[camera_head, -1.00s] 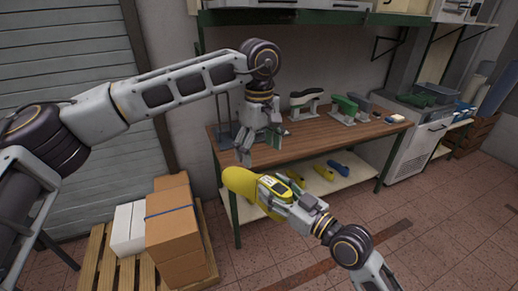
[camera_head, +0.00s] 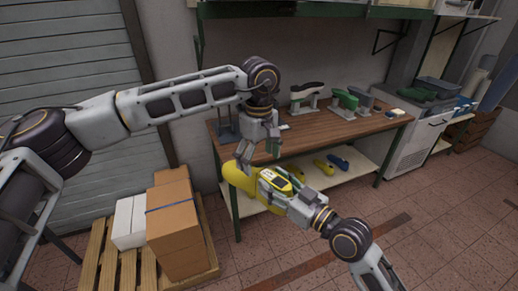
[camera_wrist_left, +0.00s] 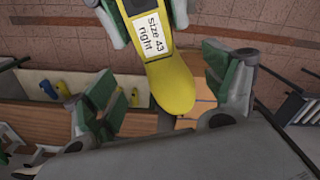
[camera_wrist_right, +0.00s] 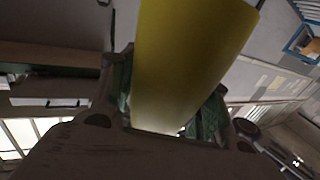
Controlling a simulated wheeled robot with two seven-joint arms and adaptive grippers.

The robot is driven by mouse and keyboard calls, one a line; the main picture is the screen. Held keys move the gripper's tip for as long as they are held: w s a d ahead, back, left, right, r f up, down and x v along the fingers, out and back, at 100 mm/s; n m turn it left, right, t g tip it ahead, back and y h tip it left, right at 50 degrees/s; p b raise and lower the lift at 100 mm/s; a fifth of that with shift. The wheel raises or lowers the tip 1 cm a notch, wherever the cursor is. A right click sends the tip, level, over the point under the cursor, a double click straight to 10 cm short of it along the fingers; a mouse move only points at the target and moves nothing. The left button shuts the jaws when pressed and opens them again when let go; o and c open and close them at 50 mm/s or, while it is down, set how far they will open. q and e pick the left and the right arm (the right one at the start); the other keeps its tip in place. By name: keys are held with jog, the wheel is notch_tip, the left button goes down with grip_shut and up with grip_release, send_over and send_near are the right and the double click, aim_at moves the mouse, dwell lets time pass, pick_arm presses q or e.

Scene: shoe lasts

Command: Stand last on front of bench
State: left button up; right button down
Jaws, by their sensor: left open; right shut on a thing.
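A yellow shoe last (camera_head: 240,182) is held in the air in front of the bench by my right gripper (camera_head: 284,188), which is shut on it. In the left wrist view the last (camera_wrist_left: 172,85) bears a label reading "size 43 right", and its rounded toe points toward my left gripper. My left gripper (camera_head: 258,155) is open, just above the last in the head view. Its fingers (camera_wrist_left: 165,100) stand on either side of the toe, and I see no clear contact. The right wrist view shows the last (camera_wrist_right: 185,60) between the right fingers. The wooden bench (camera_head: 330,132) stands behind both grippers.
Several fixtures, one with a green last (camera_head: 345,98), stand along the bench's back. A lower shelf (camera_head: 345,180) holds yellow and blue lasts. Cardboard boxes (camera_head: 175,230) sit on a pallet at left. The bench's front strip looks mostly clear.

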aim_at(259, 170)
pick_arm(q)
jog(key=shift+f, duration=3.5)
pick_arm(e)
jog(key=shift+r, duration=0.15)
pick_arm(q)
jog(key=c, duration=1.6)
jog(key=shift+r, duration=0.1)
jog(key=shift+c, duration=0.4)
pick_arm(e)
jog(key=c, duration=0.6)
grip_release()
jog(key=shift+r, duration=4.85)
